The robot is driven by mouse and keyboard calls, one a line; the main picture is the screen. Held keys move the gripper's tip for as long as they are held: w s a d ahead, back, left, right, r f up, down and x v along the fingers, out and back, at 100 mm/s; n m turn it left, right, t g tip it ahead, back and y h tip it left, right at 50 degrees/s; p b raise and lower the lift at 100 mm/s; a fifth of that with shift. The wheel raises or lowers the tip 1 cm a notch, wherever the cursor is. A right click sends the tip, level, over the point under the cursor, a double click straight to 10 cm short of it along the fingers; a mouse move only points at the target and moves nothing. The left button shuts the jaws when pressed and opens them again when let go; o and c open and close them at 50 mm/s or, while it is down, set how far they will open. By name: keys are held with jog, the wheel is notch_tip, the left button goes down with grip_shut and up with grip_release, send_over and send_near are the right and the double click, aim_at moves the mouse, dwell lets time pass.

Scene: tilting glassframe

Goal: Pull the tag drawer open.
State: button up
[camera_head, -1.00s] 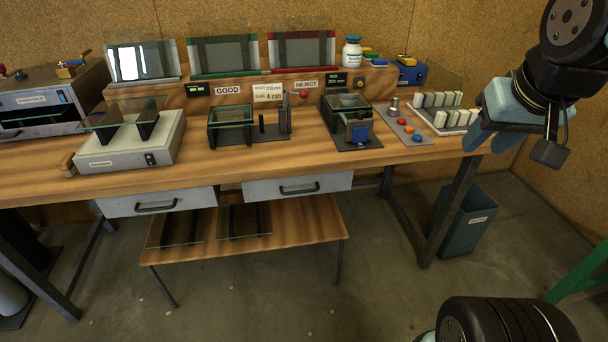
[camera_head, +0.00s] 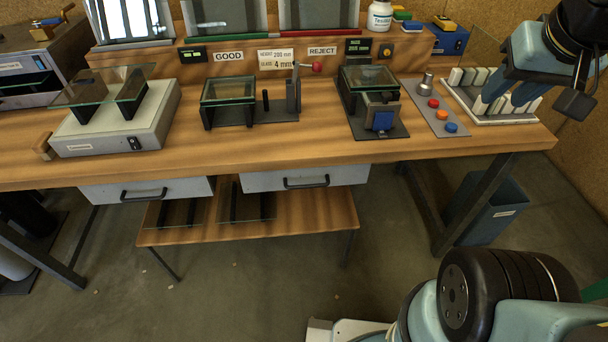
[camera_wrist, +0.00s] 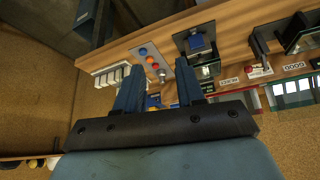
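Two grey drawers with dark bar handles hang under the bench top, the left drawer (camera_head: 105,194) and the right drawer (camera_head: 262,181). Both look shut. I see no readable label on either, so I cannot tell which is the tag drawer. My gripper (camera_head: 505,100) is at the upper right in the head view, above the rack of white pieces, far from both drawers. In the wrist view my gripper (camera_wrist: 160,88) shows two blue fingers apart with nothing held between them. The drawers do not show clearly in the wrist view.
The wooden bench (camera_head: 270,151) carries a grey device (camera_head: 90,142), glass fixtures, a button panel (camera_head: 436,108) and a rack (camera_head: 515,118) of white pieces. A lower shelf (camera_head: 305,220) stands below the drawers. A bin (camera_head: 485,215) stands under the right end. Floor in front is open.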

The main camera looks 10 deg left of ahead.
jog(key=shift+w+a, duration=0.1)
jog(key=shift+a, duration=0.05)
jog(key=w+a+f+n+g+h, duration=0.25)
jog(key=w+a+f+h, duration=0.2)
jog(key=a+f, duration=0.5)
jog(key=w+a+f+n+g+h, duration=0.1)
jog(key=w+a+f+g+h, duration=0.3)
jog(key=a+f, duration=0.55)
jog(key=s+a+f+n+t+h, duration=0.1)
jog(key=s+a+f+n+t, duration=0.3)
jog(key=a+f+t, duration=0.7)
jog(key=s+a+f+n+t+h, duration=0.1)
jog(key=s+a+f+n+t, duration=0.2)
jog(key=s+a+f+t, duration=0.7)
jog(key=w+d+g, duration=0.2)
jog(key=w+d, duration=0.2)
jog(key=w, duration=0.3)
jog(key=w+d+g, duration=0.1)
jog(key=w+d, duration=0.3)
jog(key=w, duration=0.3)
jog(key=shift+w+d+f+g, duration=0.35)
jog(key=shift+w+d+f, duration=0.05)
jog(key=shift+c, duration=0.5)
